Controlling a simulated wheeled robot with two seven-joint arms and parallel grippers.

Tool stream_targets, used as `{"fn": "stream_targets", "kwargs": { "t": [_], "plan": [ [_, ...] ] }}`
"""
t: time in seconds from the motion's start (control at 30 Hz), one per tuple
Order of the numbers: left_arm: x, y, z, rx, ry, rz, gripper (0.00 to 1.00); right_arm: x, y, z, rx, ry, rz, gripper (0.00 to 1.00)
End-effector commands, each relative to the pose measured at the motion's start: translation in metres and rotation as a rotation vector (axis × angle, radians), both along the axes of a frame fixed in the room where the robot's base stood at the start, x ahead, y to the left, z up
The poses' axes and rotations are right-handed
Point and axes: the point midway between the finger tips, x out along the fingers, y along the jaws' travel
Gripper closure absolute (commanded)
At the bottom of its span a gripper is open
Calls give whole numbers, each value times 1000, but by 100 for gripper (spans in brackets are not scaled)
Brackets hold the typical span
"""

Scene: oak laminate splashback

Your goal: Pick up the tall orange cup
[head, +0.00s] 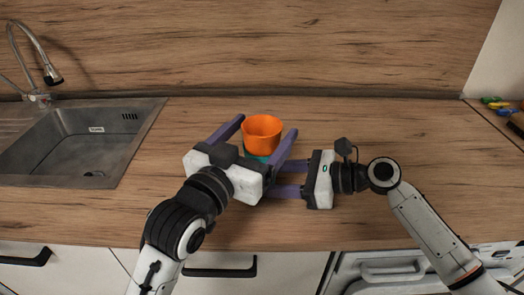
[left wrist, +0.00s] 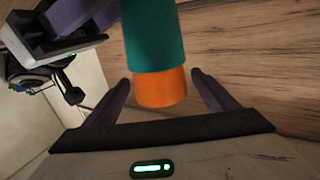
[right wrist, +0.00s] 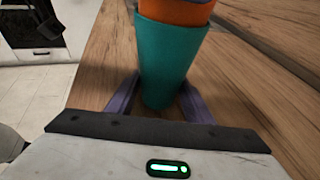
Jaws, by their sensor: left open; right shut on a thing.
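The orange cup (head: 262,128) stands upright in the head view, its open rim upward, its lower part inside a teal cup (head: 256,157). The teal cup also shows in the right wrist view (right wrist: 170,62), with the orange cup (right wrist: 176,12) out of its top. My left gripper (head: 266,125) is open, one finger on each side of the orange cup. In the left wrist view the orange cup (left wrist: 162,88) is between its fingers, with gaps visible. My right gripper (right wrist: 160,85) is shut on the teal cup. Its fingertips are partly hidden in the head view.
A sink (head: 85,140) with a faucet (head: 35,70) is at the left. Small colourful items (head: 497,103) lie at the far right edge. The wooden counter (head: 420,135) is clear around the cups. The splashback (head: 300,45) rises behind.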

Motion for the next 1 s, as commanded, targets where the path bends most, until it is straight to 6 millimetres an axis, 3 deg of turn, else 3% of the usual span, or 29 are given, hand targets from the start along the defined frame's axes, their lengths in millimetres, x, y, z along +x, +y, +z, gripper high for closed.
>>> {"fn": "stream_targets", "kwargs": {
  "t": [0.3, 0.57, 0.83, 1.0],
  "plan": [
    [38, -19, -2, 0, -1, 0, 20, 0, 0, 0, 1, 0, 0, 66],
    [41, -20, -2, 0, 0, 0, 20, 0, 0, 0, 1, 0, 0, 66],
    [41, -20, -2, 0, 0, 0, 63, 0, 0, 0, 1, 0, 0, 66],
    [41, -20, -2, 0, 0, 0, 63, 0, 0, 0, 1, 0, 0, 66]
  ]
}}
